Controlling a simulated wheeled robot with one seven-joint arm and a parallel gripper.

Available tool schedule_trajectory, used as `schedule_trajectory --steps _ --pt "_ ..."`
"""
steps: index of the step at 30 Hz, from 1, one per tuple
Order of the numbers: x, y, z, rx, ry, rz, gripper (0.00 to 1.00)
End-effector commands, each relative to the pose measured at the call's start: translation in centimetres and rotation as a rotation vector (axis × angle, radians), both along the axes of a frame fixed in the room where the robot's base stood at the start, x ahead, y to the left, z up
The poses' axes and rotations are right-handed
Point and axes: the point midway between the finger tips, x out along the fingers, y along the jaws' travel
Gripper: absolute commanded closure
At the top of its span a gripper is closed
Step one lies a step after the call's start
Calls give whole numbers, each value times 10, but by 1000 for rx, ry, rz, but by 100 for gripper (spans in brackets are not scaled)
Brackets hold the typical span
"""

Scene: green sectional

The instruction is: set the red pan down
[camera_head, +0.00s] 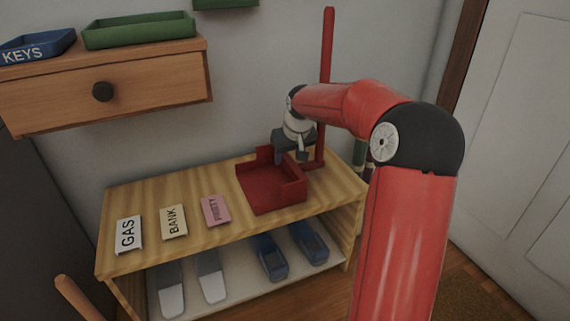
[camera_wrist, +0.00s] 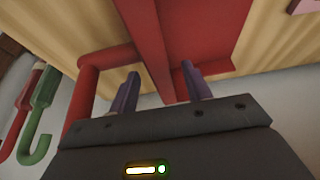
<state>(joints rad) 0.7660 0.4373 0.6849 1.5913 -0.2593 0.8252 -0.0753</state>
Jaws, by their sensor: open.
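The red pan (camera_head: 268,191) is a square tray with raised walls. It rests flat on the right part of the wooden bench top (camera_head: 150,192). My gripper (camera_head: 291,158) is at the pan's back right wall, pointing down. In the wrist view my gripper (camera_wrist: 162,76) has its two fingers apart, with the red pan's wall (camera_wrist: 143,30) running between them. Any contact between the fingers and the wall is hard to make out.
Cards marked GAS (camera_head: 128,234), BANK (camera_head: 173,221) and a pink one (camera_head: 215,210) lie to the left. Umbrellas (camera_wrist: 40,115) hang nearby in the wrist view.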

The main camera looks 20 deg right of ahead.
Motion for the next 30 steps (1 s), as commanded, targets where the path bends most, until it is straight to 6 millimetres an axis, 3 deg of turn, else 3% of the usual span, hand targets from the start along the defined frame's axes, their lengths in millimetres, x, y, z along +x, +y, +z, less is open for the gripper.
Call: schedule_trajectory --steps 17,28,30 --pt "0 0 -4 0 0 0 51" --pt "0 0 -4 0 0 0 100" --pt "0 0 -4 0 0 0 100"
